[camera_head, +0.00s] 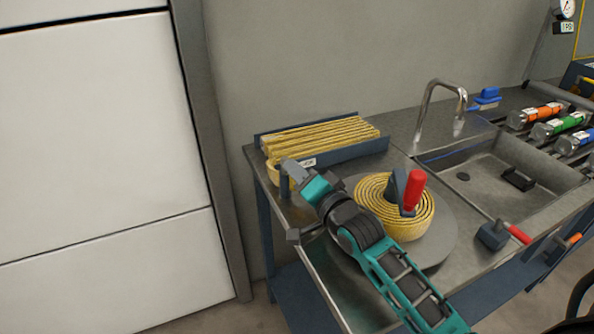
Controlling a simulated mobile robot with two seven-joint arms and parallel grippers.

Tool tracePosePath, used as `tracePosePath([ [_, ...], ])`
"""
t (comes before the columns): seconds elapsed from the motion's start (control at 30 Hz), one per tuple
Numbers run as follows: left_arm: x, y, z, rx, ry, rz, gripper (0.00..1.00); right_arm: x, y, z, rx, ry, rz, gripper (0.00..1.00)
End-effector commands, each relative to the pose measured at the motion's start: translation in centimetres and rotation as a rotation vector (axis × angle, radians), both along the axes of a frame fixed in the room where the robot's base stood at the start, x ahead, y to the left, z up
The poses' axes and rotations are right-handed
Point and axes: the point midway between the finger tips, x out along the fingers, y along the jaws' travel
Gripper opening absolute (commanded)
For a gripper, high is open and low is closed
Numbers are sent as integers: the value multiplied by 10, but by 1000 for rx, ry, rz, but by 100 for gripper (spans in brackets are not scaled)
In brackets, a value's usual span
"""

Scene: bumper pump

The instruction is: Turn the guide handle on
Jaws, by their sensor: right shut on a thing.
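My right gripper (297,174) reaches in from the lower right and is at the left end of the metal bench, at the hose guide. It is shut on the guide handle, which its fingers and wrist mostly hide. A dark blue guide post (284,187) shows just left of the fingertips, with yellow hose beside it. Right of my arm, a coil of flat yellow hose (425,222) lies on a round grey turntable (437,250). A red upright handle (415,190) stands on a dark bracket at the coil's middle. My left gripper is not in view.
Folded yellow hose (325,135) lies in a blue-edged tray behind the gripper. A tap (430,100) and sink (480,180) are to the right. A red-handled tool (495,235) lies near the front edge. Coloured cylinders (560,125) line the back right.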

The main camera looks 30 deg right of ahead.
Motion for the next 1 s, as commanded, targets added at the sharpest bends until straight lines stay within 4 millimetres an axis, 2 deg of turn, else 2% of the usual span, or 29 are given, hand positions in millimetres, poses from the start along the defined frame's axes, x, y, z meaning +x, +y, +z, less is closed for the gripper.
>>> tracePosePath([
  [0.23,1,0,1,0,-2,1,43,0,0,1,2,-1,0,0],
  [0.27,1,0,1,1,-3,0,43,0,0,1,2,-1,0,21],
  [0.5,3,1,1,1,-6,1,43,0,0,0,1,0,-1,43],
  [0.8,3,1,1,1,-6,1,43,-3,0,0,1,0,-1,43],
  [1.0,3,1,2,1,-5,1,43,-25,-2,-1,2,3,-2,43],
])
